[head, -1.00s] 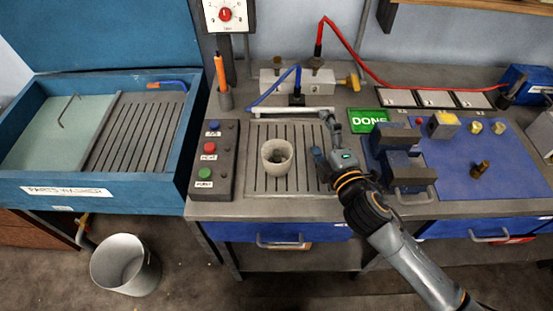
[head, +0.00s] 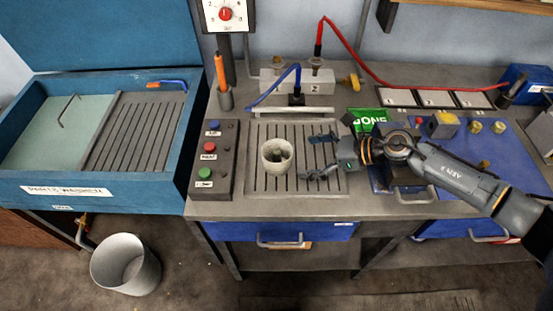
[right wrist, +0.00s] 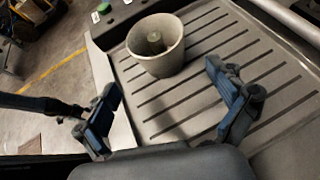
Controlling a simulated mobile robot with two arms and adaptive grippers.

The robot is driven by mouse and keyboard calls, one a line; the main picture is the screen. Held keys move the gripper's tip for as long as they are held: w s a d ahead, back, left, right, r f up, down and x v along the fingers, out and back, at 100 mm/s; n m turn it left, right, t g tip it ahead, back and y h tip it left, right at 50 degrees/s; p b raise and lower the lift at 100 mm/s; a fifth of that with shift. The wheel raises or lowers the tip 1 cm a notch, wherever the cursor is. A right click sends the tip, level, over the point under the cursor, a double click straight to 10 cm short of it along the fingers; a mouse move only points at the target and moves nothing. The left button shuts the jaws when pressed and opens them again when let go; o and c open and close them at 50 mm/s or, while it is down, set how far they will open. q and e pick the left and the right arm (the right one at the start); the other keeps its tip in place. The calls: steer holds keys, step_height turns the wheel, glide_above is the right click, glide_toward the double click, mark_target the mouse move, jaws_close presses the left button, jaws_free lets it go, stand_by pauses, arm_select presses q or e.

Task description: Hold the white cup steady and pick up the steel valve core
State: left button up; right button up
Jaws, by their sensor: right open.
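The white cup (head: 267,159) stands upright on the slotted drain plate, left of my right gripper. It also shows in the right wrist view (right wrist: 150,62), ahead of the fingers. My left gripper is in no view.
The slotted plate (head: 330,184) is otherwise clear. A button box (head: 212,160) stands left of it, a valve block (head: 290,82) behind. A green DONE sign (head: 367,118) and a blue mat with a vise lie right. A blue parts washer (head: 90,190) is far left.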

mark_target(277, 159)
steer(key=b+x, duration=0.2)
steer(key=x, duration=0.6)
steer(key=shift+w+a, duration=0.1)
steer(key=shift+a, duration=0.15)
